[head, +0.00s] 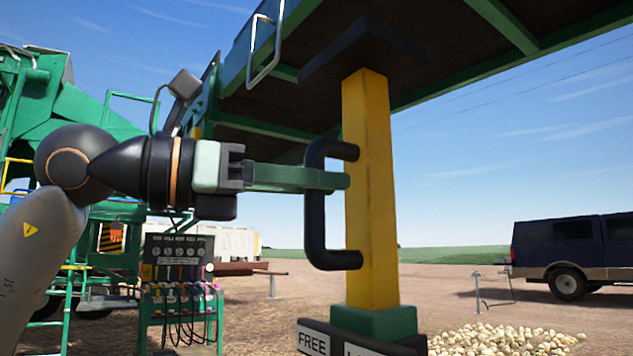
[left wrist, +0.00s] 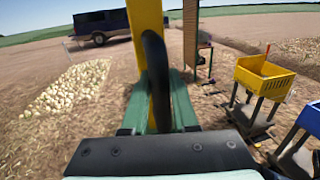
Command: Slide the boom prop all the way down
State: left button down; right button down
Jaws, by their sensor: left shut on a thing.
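The boom prop is an upright yellow post (head: 370,230) with a black D-shaped handle (head: 316,225) on its left side. Its dark top plate (head: 362,50) is close under the green boom (head: 455,75); I cannot tell whether they touch. Its foot stands in a green sleeve (head: 375,322). My left gripper (head: 335,181) is shut on the upper part of the handle. In the left wrist view, the handle (left wrist: 154,60) runs between the two green fingers, with the yellow post (left wrist: 147,30) just beyond. My right gripper is not in view.
A black plate lettered "FREE" (head: 314,342) is at the sleeve; its neighbour's lettering is partly cut off. An onion pile (head: 505,340) lies right, near a dark vehicle (head: 575,250). A hose panel (head: 180,262) stands left. A yellow bin (left wrist: 264,75) is right in the wrist view.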

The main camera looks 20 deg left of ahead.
pick_arm(q)
jog(key=shift+d+f, duration=0.15)
jog(key=shift+f, duration=0.25)
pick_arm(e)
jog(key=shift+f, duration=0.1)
pick_arm(q)
jog(key=c, duration=1.1)
grip_release()
jog(key=o, duration=0.4)
jog(key=shift+r, duration=0.15)
jog(key=shift+s+a, duration=0.1)
jog(key=shift+a, duration=0.15)
jog(key=v, duration=1.2)
jog(key=shift+a+r+p, duration=0.1)
jog(key=shift+r+p, duration=0.05)
jog(key=shift+p, duration=0.25)
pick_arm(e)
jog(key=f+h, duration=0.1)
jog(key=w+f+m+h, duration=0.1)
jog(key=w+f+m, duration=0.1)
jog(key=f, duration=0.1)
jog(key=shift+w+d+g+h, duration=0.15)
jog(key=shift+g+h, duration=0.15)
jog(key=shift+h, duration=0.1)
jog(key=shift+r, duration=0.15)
